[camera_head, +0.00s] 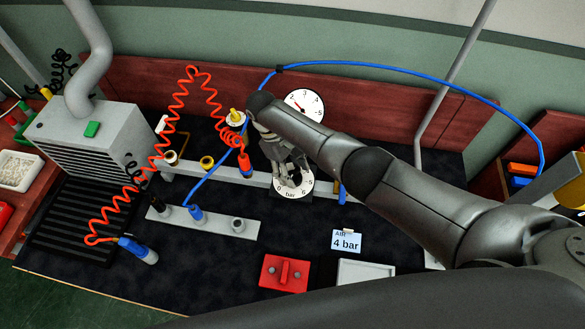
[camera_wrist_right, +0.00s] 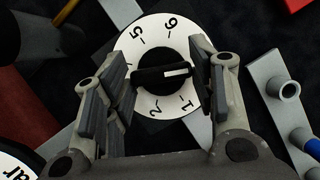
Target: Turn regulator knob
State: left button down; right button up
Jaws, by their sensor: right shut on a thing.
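The regulator knob (camera_wrist_right: 178,73) is black with a white mark and sits at the centre of a round white dial (camera_wrist_right: 160,32) with numbers around its rim. My right gripper (camera_wrist_right: 163,78) is shut on the knob, with a finger pad on either side. In the wrist view the white mark points right, between the pads. In the head view my right gripper (camera_head: 288,172) reaches down over the dial (camera_head: 293,193), marked "bar", and hides the knob. A white pressure gauge (camera_head: 308,102) with a red needle stands behind my arm. My left gripper is not in view.
A card (camera_head: 346,241) reads "AIR 4 bar". A red block (camera_head: 284,273) and a white tray (camera_head: 365,270) lie at the front. Coiled red hose (camera_head: 190,75) and blue hose (camera_head: 430,77) hang around the panel. A grey socket bar (camera_head: 218,222) is left of the dial.

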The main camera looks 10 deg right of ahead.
dwell(0.4)
jog(key=o, duration=1)
jog(key=shift+r, duration=0.1)
jog(key=v, duration=1.2)
jog(key=shift+s, duration=0.1)
